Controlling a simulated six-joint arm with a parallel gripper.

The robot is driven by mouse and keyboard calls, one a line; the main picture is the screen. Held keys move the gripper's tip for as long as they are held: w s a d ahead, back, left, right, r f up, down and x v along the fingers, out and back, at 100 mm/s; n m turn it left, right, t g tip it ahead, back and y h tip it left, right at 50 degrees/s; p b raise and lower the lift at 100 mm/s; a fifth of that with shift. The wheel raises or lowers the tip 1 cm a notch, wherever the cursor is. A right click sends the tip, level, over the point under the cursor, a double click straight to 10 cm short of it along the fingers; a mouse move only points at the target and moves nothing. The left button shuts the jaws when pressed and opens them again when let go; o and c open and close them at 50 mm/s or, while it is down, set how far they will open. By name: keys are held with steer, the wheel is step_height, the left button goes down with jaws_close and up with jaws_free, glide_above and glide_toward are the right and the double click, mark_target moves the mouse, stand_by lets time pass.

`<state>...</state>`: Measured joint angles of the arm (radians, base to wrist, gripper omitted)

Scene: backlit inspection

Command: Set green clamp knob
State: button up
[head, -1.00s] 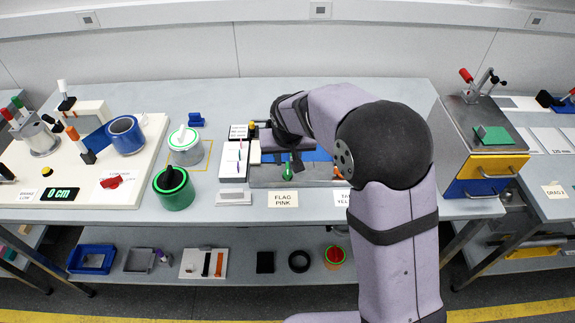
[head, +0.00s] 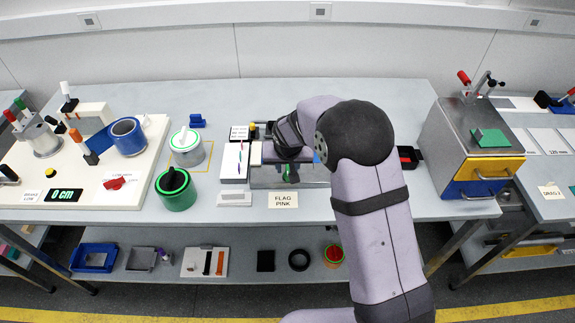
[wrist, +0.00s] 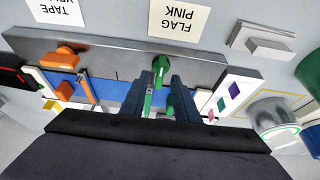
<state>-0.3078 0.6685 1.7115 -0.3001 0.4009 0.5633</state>
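The green clamp knob (wrist: 161,66) stands at the grey front rail of the blue-bedded fixture in the wrist view. It also shows in the head view (head: 291,173), just below my wrist. My gripper (wrist: 163,80) is open, its two dark fingers pointing at the knob, one on each side of its line. The knob's head shows just past the fingertips. More green shows between the fingers, partly hidden by them. I cannot tell whether either finger touches the knob.
An orange knob (wrist: 66,52) and an orange-tipped piece (wrist: 84,86) are on the same fixture. A white block with coloured squares (wrist: 231,92) stands beside the fingers. The FLAG PINK card (head: 283,200) lies in front. Green-rimmed canisters (head: 176,190) stand to the left.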

steer(key=shift+w+f, duration=0.2)
steer(key=shift+f, duration=0.2)
jaws_close()
